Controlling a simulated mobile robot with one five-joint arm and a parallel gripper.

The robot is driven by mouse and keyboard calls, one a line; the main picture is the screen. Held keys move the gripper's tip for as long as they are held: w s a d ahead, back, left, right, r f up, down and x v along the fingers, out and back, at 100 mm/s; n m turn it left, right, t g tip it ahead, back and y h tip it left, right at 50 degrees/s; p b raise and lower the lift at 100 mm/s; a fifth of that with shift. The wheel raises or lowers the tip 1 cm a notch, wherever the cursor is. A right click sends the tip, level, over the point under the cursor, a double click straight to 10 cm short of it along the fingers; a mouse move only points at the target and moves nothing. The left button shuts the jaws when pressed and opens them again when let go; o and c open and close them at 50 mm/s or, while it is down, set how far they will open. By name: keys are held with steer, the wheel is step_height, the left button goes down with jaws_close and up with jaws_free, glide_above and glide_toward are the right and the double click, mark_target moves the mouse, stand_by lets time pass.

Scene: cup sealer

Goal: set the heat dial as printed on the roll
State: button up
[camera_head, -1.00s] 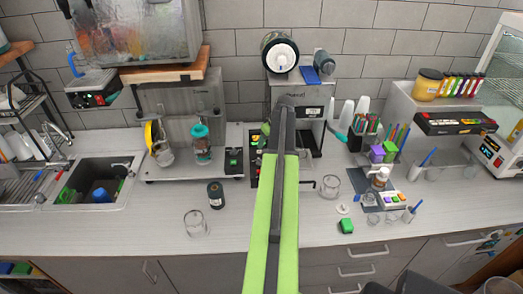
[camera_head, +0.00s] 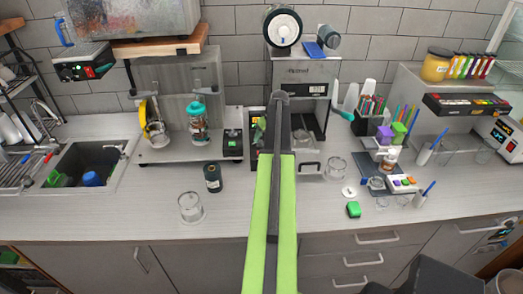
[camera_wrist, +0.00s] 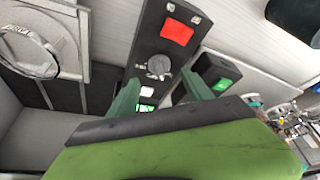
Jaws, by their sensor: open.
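The cup sealer (camera_head: 291,72) stands at the back centre in the head view. The film roll (camera_head: 283,26) is on top, its print too small to read. In the wrist view, a grey round dial (camera_wrist: 158,66) sits on a black control panel (camera_wrist: 150,42) with a red patch above it and small white and green lit parts below. I cannot read the dial's setting. My gripper (camera_wrist: 160,88) is open, its two green fingers apart, with the dial seen between and beyond the tips. Contact with the dial is not visible. In the head view my arm hides part of the panel.
A dark can (camera_head: 212,178) and a clear glass (camera_head: 190,208) stand left of my arm. In the wrist view, a black box with a green button (camera_wrist: 222,84) stands close beside the right finger.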

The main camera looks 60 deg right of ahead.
mark_target(262, 142)
steer(key=b+x, duration=0.2)
steer(key=x, duration=0.2)
steer(key=shift+f+b, duration=0.3)
steer(key=shift+b, duration=0.05)
steer(key=shift+w+r, duration=0.1)
jaws_close()
steer(key=shift+m, duration=0.4)
steer(key=shift+a+m+g+h, duration=0.1)
steer(key=shift+m+g+h, duration=0.3)
steer(key=shift+m, duration=0.6)
steer(key=shift+m+g+h, duration=0.3)
steer(key=shift+m+h, duration=0.3)
steer(key=shift+m, duration=1.6)
